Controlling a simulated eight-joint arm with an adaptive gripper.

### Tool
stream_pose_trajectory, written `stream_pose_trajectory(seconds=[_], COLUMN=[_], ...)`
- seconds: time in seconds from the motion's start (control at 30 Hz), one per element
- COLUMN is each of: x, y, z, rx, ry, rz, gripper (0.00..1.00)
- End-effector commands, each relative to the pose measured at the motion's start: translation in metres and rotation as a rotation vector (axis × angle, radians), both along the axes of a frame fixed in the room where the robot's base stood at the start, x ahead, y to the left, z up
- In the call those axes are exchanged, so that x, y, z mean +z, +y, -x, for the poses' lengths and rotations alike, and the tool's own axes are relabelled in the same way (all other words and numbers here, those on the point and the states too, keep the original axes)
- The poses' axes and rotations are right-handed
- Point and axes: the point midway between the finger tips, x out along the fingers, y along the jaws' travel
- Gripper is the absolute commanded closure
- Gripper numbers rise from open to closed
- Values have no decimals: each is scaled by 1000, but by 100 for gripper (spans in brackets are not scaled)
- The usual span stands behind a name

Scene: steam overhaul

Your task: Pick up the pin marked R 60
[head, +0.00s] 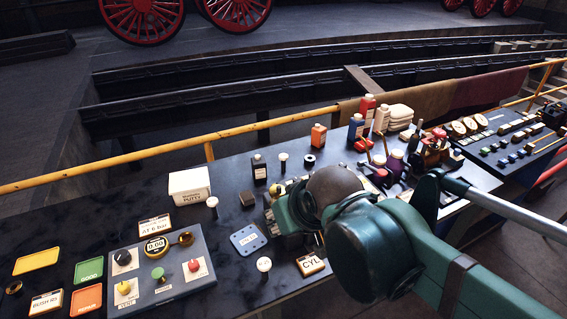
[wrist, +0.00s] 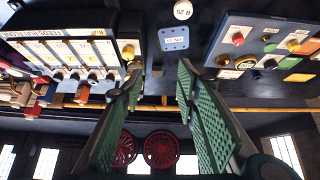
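Several pins with round pale heads stand on the dark bench. One pin (head: 264,264) is in front of the blue plate in the head view; its head also shows at the top of the wrist view (wrist: 183,9), with a mark starting with R whose number I cannot read surely. Another pin (head: 212,203) stands left of the plate, and one (head: 283,160) stands further back. I cannot tell which is R 60. My gripper (wrist: 160,75) is open and empty, its green fingers apart above the bench; in the head view my arm partly hides it.
The blue plate (head: 249,239) lies beside my gripper. A control panel (head: 160,275) stands left, with a white putty box (head: 189,186) behind it. A CYL block (head: 311,264) is in front. A labelled rack (wrist: 70,55) with several pieces is at left in the wrist view. Bottles (head: 367,106) stand behind.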

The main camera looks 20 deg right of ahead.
Motion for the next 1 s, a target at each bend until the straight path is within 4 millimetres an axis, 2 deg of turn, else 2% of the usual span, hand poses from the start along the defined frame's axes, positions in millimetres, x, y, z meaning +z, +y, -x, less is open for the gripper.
stream_pose_trajectory(seconds=[0.17,0.37,0.6,1.0], x=[8,21,37,51], y=[-3,-8,-17,-34], z=[-11,-33,-68,-128], rx=[27,89,182,345], ry=[13,43,86,160], rz=[23,72,139,239], gripper=[69,69,69,69])
